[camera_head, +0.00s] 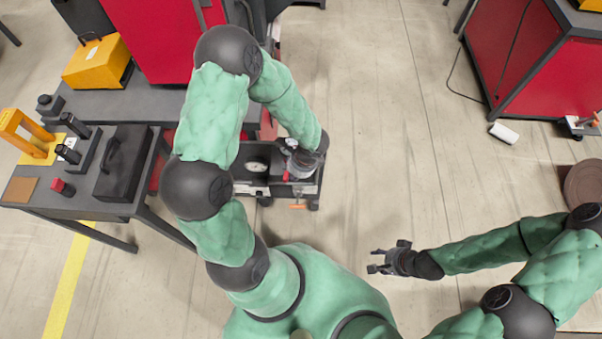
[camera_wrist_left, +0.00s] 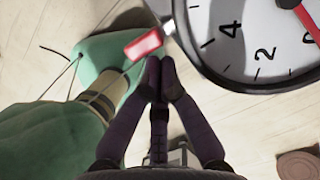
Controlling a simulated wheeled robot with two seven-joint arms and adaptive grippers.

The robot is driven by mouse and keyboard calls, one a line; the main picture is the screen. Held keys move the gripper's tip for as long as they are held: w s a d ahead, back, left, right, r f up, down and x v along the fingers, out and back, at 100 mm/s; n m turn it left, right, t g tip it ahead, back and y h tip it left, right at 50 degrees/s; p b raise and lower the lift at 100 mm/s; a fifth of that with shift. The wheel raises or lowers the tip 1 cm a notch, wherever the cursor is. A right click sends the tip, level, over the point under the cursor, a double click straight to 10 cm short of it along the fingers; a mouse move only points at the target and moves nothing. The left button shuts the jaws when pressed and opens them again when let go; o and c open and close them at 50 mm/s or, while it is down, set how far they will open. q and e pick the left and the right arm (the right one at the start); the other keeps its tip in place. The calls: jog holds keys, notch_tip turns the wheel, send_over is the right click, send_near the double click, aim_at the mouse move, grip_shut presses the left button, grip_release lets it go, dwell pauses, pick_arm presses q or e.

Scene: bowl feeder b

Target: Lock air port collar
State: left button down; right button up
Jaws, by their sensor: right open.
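My left gripper (camera_wrist_left: 160,72) has its two dark fingers together at the tips, with nothing clearly between them. A small red tab (camera_wrist_left: 145,47) lies just beyond and left of the fingertips; whether they touch it cannot be told. A metal fitting (camera_wrist_left: 168,27) sits beside the tab, near the rim of a large dial gauge (camera_wrist_left: 235,45) with a red needle. In the head view my left arm reaches over the cart, and its wrist hides the fingertips. I cannot clearly make out the air port collar. My right gripper (camera_head: 388,262) is open and empty above the floor.
A small dark cart (camera_head: 254,190) carrying a white-faced gauge (camera_head: 257,167) stands under my left arm. A grey workbench (camera_head: 120,208) at the left holds a black case (camera_head: 123,160) and several tools. A red cabinet (camera_head: 520,60) stands at the upper right. The middle floor is clear.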

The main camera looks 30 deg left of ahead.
pick_arm(q)
jog(key=shift+s+a+m+t+b, duration=0.15)
jog(key=shift+s+a+m+b, duration=0.1)
jog(key=shift+s+a+m, duration=0.25)
jog(key=shift+s+a+m+t+b, duration=0.2)
jog(key=shift+s+a+m, duration=0.1)
jog(key=shift+a+m, duration=0.4)
pick_arm(e)
jog(key=shift+f, duration=0.6)
